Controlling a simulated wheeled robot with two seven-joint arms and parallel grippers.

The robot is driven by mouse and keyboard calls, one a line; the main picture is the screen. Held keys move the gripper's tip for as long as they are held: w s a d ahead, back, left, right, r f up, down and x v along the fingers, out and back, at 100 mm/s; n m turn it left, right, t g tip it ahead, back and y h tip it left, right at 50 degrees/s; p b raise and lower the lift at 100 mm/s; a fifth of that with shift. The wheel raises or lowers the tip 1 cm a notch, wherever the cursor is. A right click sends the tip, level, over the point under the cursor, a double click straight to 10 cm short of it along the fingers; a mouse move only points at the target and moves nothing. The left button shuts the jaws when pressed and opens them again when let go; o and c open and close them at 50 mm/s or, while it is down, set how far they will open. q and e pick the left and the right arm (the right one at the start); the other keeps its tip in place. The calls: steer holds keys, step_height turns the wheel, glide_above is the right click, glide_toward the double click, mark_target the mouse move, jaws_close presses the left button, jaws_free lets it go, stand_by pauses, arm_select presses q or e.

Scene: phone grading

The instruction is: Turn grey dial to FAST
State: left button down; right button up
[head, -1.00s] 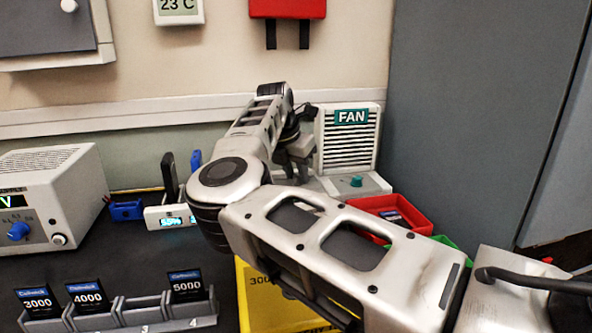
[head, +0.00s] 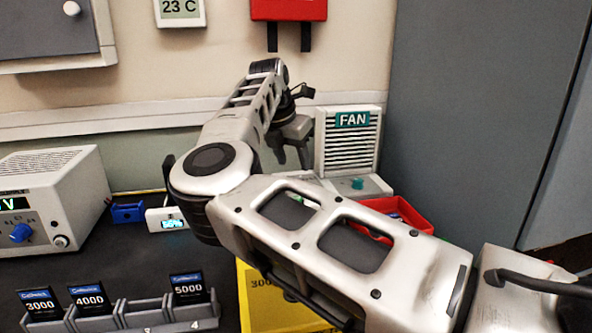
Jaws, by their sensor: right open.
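The white fan unit (head: 347,150), labelled FAN, stands at the back against the wall. A teal knob (head: 357,184) sits on its base. I cannot make out a grey dial or the word FAST; part of the base is behind my right arm. My right gripper (head: 292,158) is open, just left of the fan's grille, with its fingers pointing down above the left part of the base. It appears empty and apart from the teal knob. My left gripper is not in view.
A white power supply (head: 70,195) with a blue knob stands left. A small display box (head: 167,219) and blue holder (head: 127,212) are behind my arm's left side. A red bin (head: 416,217), yellow tray (head: 252,318) and slotted card rack (head: 125,316) surround my forearm.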

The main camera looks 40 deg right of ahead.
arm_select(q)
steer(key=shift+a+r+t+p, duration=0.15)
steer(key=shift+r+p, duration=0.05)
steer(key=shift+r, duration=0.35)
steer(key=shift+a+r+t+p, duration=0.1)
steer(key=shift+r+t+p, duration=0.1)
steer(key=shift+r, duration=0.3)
arm_select(e)
steer(key=v, duration=1)
steer(key=shift+r, duration=0.3)
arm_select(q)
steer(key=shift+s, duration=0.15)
arm_select(e)
steer(key=shift+s+a, duration=0.1)
steer(key=shift+a, duration=0.05)
